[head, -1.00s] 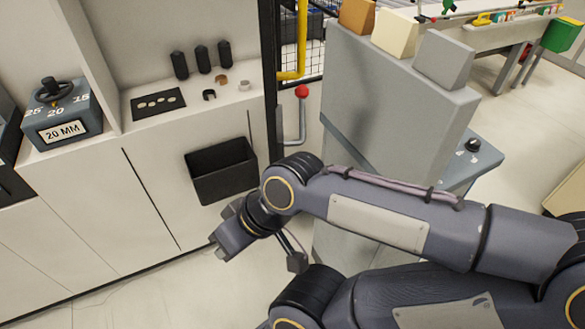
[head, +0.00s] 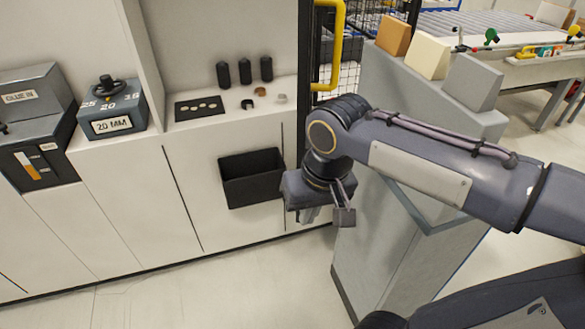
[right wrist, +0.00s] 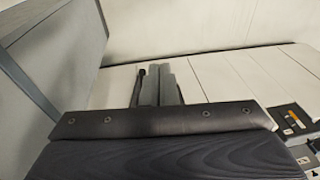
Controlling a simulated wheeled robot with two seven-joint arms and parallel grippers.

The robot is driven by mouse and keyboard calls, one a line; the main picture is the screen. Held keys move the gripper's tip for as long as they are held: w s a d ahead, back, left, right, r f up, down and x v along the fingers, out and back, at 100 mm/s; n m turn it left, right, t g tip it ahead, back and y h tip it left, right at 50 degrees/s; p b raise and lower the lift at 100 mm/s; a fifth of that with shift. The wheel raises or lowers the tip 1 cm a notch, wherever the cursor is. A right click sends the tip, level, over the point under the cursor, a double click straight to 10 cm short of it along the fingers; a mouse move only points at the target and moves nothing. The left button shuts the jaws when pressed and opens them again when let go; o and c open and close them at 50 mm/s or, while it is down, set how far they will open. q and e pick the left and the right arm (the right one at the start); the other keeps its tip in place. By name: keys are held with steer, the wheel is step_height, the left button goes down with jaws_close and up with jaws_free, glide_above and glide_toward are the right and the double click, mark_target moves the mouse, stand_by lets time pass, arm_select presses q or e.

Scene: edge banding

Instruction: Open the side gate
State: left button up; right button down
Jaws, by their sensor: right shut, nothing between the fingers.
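The side gate (head: 352,75) is a black-framed mesh panel at the top middle of the head view, between the white cabinet and the grey stand. A yellow bar handle (head: 338,45) runs down its left part. It is partly hidden by my right arm, and I cannot tell whether it is latched. My right gripper (head: 309,215) points down, shut and empty, well below the handle and just right of the black bin. Its fingers also show in the right wrist view (right wrist: 160,85), with pale panels beyond. My left gripper is not in view.
The white cabinet (head: 185,170) fills the left, with a black open bin (head: 252,178) on its front. The grey stand (head: 420,95), topped by coloured blocks, is close to my right arm. Open floor (head: 200,305) lies at the bottom.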

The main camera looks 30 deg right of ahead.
steer(key=w+a+r+m+g+h, duration=0.1)
steer(key=w+a+r+m+h, duration=0.25)
steer(key=w, duration=0.45)
steer(key=w+a+r+m+g+h, duration=0.1)
steer(key=w+a+r+m+h, duration=0.15)
steer(key=w+r+h, duration=0.4)
steer(key=s+d+f+y+p, duration=0.1)
steer(key=d+f, duration=0.7)
steer(key=f, duration=0.2)
steer(key=shift+d+f+y+p, duration=0.25)
steer(key=shift+d+y+p, duration=0.05)
steer(key=shift+p, duration=0.1)
steer(key=shift+s, duration=0.15)
